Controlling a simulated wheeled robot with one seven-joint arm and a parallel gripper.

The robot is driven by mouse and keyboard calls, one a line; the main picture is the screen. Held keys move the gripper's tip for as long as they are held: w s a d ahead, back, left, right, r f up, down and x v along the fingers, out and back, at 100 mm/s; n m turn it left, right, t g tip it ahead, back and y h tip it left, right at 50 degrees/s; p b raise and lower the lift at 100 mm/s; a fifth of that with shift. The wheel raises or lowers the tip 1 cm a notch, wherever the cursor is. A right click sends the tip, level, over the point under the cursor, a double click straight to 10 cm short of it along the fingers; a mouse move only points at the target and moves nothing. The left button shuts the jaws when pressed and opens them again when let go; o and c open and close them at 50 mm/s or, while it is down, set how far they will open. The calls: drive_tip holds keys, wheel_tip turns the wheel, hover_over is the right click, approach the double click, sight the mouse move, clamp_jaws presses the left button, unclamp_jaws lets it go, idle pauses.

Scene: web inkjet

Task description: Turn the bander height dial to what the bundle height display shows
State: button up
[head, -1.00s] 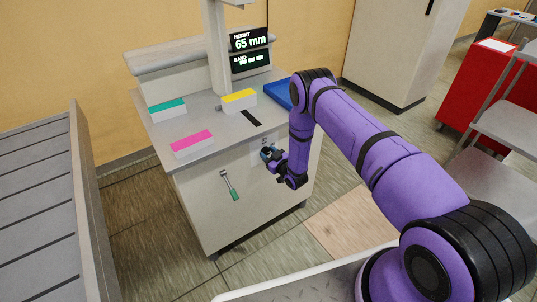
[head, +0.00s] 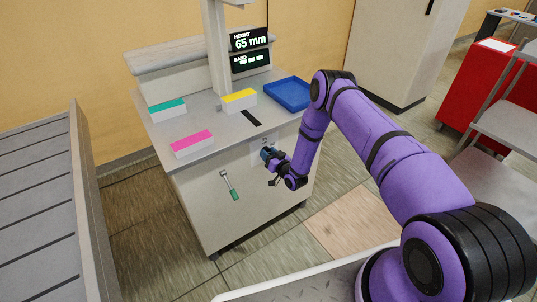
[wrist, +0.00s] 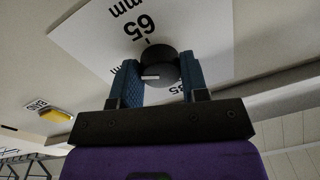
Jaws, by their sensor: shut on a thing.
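The bundle height display (head: 250,39) on the post reads HEIGHT 65 mm. The bander height dial is a black round knob (wrist: 158,66) on a white scale plate (wrist: 95,40) on the machine's front. The plate shows an upside-down "65 mm" mark beside the knob, with other marks partly hidden by my gripper. A short white line shows on the knob, on the side towards my gripper. My gripper (wrist: 157,82) is shut on the dial, one blue finger on each side.
A second display (head: 251,61) marked BAND sits below the first. A yellow button (wrist: 55,115) with a BAND label is near the plate. A green-ended lever (head: 230,186) hangs on the front. Colour-topped blocks and a blue tray (head: 288,94) are on top. A conveyor (head: 40,200) stands left.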

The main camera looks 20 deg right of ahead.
drive_tip(key=m, duration=1.3)
drive_tip(key=shift+a+t+h, duration=0.1)
drive_tip(key=shift+t+h, duration=0.2)
drive_tip(key=shift+h, duration=0.1)
drive_tip(key=shift+m, duration=0.4)
drive_tip(key=o, duration=0.9)
drive_tip(key=shift+o, duration=0.2)
drive_tip(key=shift+s, duration=0.15)
drive_tip(key=v, duration=1)
drive_tip(key=shift+s, duration=0.25)
